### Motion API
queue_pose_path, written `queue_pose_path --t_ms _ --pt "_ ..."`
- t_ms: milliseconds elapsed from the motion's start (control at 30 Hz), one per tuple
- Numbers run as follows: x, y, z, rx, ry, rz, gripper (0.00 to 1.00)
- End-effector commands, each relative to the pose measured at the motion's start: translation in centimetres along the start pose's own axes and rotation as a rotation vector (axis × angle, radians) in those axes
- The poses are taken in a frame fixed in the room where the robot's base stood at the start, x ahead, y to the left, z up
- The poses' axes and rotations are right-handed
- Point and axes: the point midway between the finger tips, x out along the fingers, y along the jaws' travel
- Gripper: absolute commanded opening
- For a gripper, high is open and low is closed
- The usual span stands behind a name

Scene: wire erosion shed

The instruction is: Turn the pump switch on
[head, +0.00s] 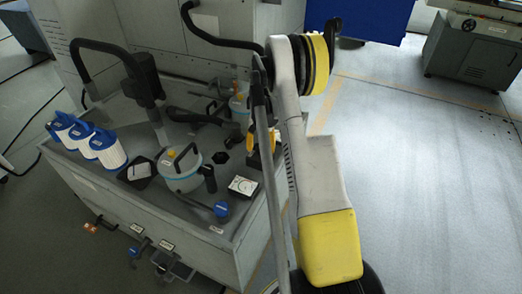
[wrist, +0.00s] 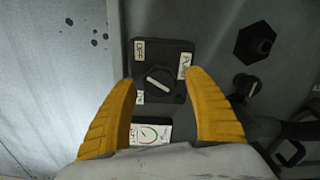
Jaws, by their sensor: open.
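The pump switch (wrist: 159,72) is a dark box with a round black knob (wrist: 158,82) in the wrist view. A white bar on the knob slants from upper left to lower right. An OFF label (wrist: 140,50) sits at its upper left, an ON label (wrist: 140,97) at its lower left and a PUMP label (wrist: 184,66) at its right. My gripper (wrist: 161,78) is open and empty, its yellow fingers on either side of the knob in the picture. I cannot tell whether they touch the switch. In the head view my gripper and arm hide most of this spot.
A grey pot with a black handle (head: 180,172) and blue-white filter cartridges (head: 106,149) stand left on the tank top. Black hoses (head: 98,45) rise behind.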

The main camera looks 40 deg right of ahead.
Motion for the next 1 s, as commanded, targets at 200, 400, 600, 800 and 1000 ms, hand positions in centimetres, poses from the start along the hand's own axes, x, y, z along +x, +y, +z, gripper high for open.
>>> queue_pose_path --t_ms 200,400,600,800,1000 --pt "-0.04 -0.01 0.00 0.000 0.000 0.000 0.56" --pt "-0.04 -0.01 0.00 0.000 0.000 0.000 0.07" --pt "-0.04 -0.01 0.00 -0.010 0.000 0.000 0.07" --pt "-0.02 -0.02 -0.01 -0.072 0.000 0.000 0.07" --pt "0.00 -0.05 -0.02 -0.208 0.000 0.000 0.07"
